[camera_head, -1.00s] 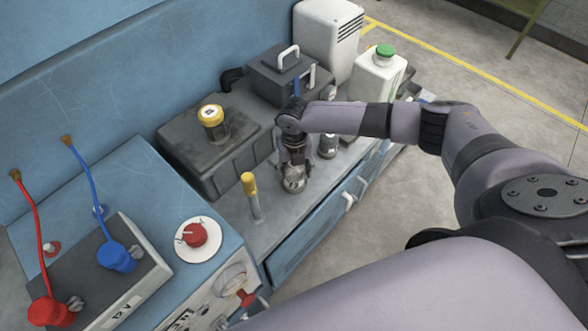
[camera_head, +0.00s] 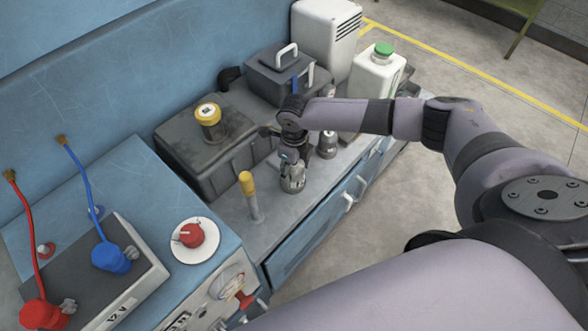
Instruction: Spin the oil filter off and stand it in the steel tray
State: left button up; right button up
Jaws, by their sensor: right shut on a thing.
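My right gripper (camera_head: 292,187) points down at the grey shelf beside the dark engine block. It is shut around a short grey cylinder, which appears to be the oil filter (camera_head: 292,182); the fingers hide much of it. I cannot tell whether its base is still seated. I cannot make out a separate steel tray for sure. My left gripper is not in view.
A yellow-topped stick (camera_head: 251,198) stands left of the gripper, and a dark cylinder (camera_head: 327,145) stands close on its right. A yellow-capped filler (camera_head: 209,120) is on the dark block (camera_head: 195,160). A white jug (camera_head: 375,82) stands farther right.

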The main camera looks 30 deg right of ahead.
jog(key=shift+s+d+f+n, duration=0.1)
jog(key=shift+f+n, duration=0.05)
jog(key=shift+n, duration=0.15)
jog(key=o, duration=1.5)
jog(key=shift+r, duration=0.2)
